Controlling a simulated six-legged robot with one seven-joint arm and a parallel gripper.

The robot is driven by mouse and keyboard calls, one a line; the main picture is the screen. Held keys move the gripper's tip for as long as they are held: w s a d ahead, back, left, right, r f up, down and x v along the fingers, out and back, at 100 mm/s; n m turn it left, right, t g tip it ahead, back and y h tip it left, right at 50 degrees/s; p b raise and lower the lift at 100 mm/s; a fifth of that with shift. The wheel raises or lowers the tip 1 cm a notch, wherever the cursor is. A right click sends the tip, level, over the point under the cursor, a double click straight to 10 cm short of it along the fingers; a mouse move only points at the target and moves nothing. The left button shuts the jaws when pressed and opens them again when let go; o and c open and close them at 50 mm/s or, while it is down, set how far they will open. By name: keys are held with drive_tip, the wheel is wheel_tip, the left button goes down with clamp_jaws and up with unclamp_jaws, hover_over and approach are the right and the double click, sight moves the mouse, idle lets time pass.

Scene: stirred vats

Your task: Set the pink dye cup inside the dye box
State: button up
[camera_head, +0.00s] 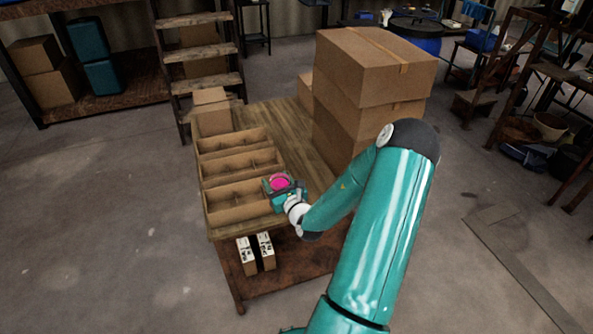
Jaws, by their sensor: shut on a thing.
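The pink dye cup (279,182) shows as a round pink disc with a pale rim. My gripper (278,188) is shut on it at the front right of the open cardboard box (208,203). This box has low walls and dividers that form several compartments, and it stands on the wooden table. I take it for the dye box; no label shows. The cup is at the box's right edge, and I cannot tell whether it is above the wall or beside it. My gripper hides the cup's lower part.
Large cardboard cartons (375,65) are stacked on the table (285,125) behind my arm. A smaller carton (211,112) stands behind the divided box. Two small labelled boxes (256,253) sit on the lower shelf. A wooden step ladder (199,50) stands behind the table. Floor at left is clear.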

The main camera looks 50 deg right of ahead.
drive_tip(key=w+a+f+n+y, duration=0.1)
drive_tip(key=w+a+f+y, duration=0.1)
drive_tip(key=a, duration=1)
drive_tip(key=w+a+f+n+y, duration=0.1)
drive_tip(key=w+a+f+y, duration=0.1)
drive_tip(key=a, duration=1.1)
drive_tip(key=w+a+f+n+t+y, duration=0.1)
drive_tip(key=w+a+f+n+y, duration=0.1)
drive_tip(key=a, duration=1)
drive_tip(key=w+f, duration=0.1)
drive_tip(key=w, duration=0.1)
drive_tip(key=shift+w+a+f, duration=0.15)
drive_tip(key=shift+w+a, duration=0.2)
